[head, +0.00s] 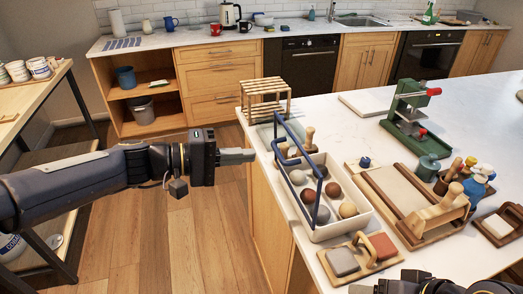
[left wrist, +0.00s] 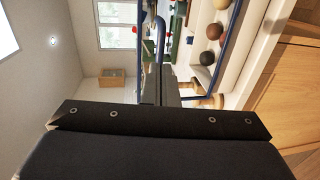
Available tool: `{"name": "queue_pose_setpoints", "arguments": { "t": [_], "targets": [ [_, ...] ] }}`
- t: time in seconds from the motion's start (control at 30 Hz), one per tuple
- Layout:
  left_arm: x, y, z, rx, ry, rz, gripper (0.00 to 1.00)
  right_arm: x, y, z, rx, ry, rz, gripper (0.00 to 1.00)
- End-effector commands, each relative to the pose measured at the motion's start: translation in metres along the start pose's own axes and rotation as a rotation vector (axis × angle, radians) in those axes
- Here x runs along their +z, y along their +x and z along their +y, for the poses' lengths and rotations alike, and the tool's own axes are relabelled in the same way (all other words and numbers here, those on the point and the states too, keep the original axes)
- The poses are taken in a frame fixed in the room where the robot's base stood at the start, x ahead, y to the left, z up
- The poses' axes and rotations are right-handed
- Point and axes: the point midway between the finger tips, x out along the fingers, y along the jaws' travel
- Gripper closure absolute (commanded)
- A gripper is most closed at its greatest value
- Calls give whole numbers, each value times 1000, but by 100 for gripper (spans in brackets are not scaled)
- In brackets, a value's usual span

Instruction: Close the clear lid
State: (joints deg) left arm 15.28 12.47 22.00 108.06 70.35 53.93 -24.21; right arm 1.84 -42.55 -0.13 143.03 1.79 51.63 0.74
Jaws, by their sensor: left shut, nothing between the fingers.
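The clear lid (head: 299,139) has a blue frame and stands raised at the left side of a white box (head: 345,229). Brown, grey and tan balls sit in the box's compartments. My left gripper (head: 252,156) is shut and empty, just left of the lid's frame; I cannot tell whether it touches. In the left wrist view the fingers (left wrist: 167,88) are together, with the blue lid frame (left wrist: 228,45) beyond and to the right.
A wooden rack (head: 264,97) stands behind the box. Stamps on a wooden tray (head: 356,259) lie in front of it. A wooden board (head: 395,196), tool holder and green press (head: 408,110) stand to the right. Open floor lies left of the counter.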

Motion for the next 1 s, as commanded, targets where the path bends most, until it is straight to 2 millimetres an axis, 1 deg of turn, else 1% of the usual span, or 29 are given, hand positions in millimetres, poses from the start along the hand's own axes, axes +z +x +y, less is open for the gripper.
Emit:
{"name": "queue_pose_setpoints", "arguments": {
  "t": [0.03, 0.1, 0.2, 0.3, 0.43, 0.77, 0.87, 1.0],
  "targets": [
    [1, 10, 1, 0, -4, -5, 100, -2, -3, -1, 0, 0, 0, 33],
    [1, 22, 2, 0, -3, -4, 100, -3, -5, -2, 0, 0, 0, 33],
    [0, 34, 1, -1, -3, -2, 100, -4, -7, -3, 0, 0, 0, 33],
    [0, 41, 0, 0, -1, 0, 100, -4, -8, -4, 0, 0, 0, 33],
    [0, 45, 0, -1, -1, 0, 100, -4, -8, -4, 0, 0, 0, 33],
    [0, 44, 0, -2, 0, 1, 100, -4, -9, -4, 0, 0, 0, 33],
    [-2, 45, 3, -12, 1, 1, 100, -6, -11, -5, 0, 0, 0, 33],
    [-10, 46, 9, -51, 1, 1, 100, -10, -20, -9, 0, 0, 0, 33]
  ]
}}
